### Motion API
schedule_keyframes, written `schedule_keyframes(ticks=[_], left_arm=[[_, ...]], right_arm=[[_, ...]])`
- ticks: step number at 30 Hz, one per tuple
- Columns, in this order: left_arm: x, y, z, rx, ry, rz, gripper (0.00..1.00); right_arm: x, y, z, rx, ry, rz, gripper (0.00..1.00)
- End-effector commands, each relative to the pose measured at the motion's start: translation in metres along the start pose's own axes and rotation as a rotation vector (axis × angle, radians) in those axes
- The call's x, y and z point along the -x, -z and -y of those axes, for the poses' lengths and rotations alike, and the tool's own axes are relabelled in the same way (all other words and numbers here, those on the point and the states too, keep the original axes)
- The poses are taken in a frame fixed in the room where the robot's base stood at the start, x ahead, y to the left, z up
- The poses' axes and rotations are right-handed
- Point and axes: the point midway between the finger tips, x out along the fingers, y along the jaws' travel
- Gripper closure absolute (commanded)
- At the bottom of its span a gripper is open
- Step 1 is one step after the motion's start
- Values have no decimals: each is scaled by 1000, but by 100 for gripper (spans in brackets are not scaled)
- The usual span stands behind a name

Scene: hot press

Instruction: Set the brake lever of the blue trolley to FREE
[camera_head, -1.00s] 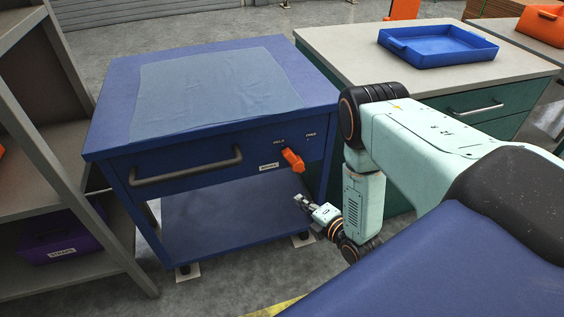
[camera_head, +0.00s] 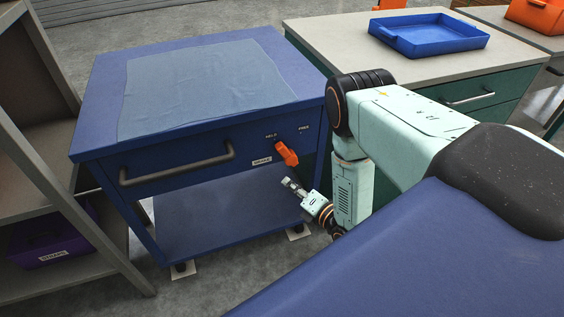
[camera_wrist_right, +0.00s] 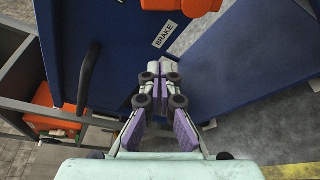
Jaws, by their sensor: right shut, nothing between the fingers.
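The blue trolley (camera_head: 110,142) stands in the middle left of the head view, a pale blue cloth (camera_head: 205,85) lying on its top. On its front panel is the orange brake lever (camera_head: 286,153), tilted, its upper end near the HELD mark and its lower end down to the right. FREE is marked to the right. In the right wrist view the lever (camera_wrist_right: 188,6) is cut off by the top edge, above the BRAKE label (camera_wrist_right: 164,34). My right gripper (camera_head: 287,182) is shut and empty, just below the lever and apart from it. My left gripper is not in view.
A grey bar handle (camera_head: 178,165) sticks out of the trolley's front, left of the lever. A shelf (camera_head: 70,200) with a purple bin (camera_head: 50,240) stands at the left. A green cabinet (camera_head: 400,50) with a blue tray (camera_head: 430,42) stands at the right.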

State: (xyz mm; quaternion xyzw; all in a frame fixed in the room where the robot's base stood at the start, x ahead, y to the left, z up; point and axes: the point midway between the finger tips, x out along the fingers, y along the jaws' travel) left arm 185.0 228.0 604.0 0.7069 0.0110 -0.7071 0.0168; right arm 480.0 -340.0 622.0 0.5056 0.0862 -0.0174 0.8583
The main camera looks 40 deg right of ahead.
Motion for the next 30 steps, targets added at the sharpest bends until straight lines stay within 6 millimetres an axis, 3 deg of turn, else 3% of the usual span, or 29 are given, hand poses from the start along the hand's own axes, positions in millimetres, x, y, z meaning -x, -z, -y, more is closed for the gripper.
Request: schedule_keyframes(ticks=[5,18,24,30], left_arm=[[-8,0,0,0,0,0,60],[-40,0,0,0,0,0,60],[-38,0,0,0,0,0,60],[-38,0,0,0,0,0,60]], right_arm=[[-20,1,0,2,-4,1,100],[-102,1,1,1,-4,0,100],[-92,-28,0,-2,1,4,100],[-88,-38,0,-1,0,1,100]])
